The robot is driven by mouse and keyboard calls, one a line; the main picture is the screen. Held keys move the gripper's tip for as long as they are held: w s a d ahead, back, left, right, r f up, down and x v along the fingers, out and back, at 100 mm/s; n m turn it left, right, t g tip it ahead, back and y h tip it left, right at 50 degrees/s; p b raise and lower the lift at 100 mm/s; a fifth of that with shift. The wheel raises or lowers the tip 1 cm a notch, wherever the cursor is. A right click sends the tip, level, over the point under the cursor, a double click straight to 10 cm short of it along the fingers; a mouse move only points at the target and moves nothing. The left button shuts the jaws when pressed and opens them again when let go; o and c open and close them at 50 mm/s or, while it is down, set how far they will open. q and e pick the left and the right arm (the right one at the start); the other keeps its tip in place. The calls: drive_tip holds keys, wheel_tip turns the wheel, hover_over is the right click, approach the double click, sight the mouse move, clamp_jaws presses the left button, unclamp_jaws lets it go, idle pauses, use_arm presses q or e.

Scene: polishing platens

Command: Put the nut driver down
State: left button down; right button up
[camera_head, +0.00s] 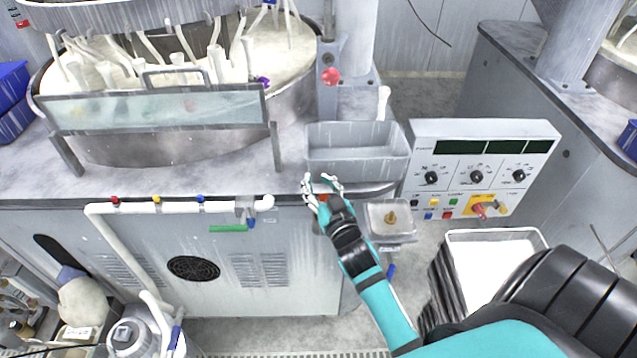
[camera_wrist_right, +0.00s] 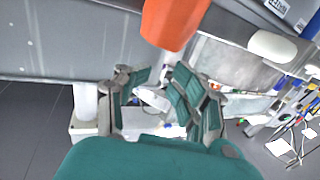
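My right gripper (camera_head: 322,183) is at the front edge of the grey counter, just below the grey bin. In the right wrist view its two fingers (camera_wrist_right: 160,88) stand apart with a gap between them. An orange piece (camera_wrist_right: 172,22), which looks like the nut driver's handle, is beyond the fingertips at the top of that view. The fingers do not appear closed on it. Only a small orange patch (camera_head: 323,198) shows by the gripper in the head view. My left gripper is out of view.
The open grey bin (camera_head: 358,163) stands on the counter (camera_head: 200,184) behind the gripper. A control panel (camera_head: 484,170) with knobs is to the right. A small clear-lidded box (camera_head: 391,222) and a white tray (camera_head: 490,262) are lower right. A white pipe (camera_head: 180,207) runs along the cabinet front.

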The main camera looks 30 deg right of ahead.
drive_tip(key=shift+o, duration=0.8)
drive_tip(key=shift+r, duration=0.35)
drive_tip(key=b+v, duration=0.2)
drive_tip(key=v, duration=1)
drive_tip(key=shift+r, duration=0.2)
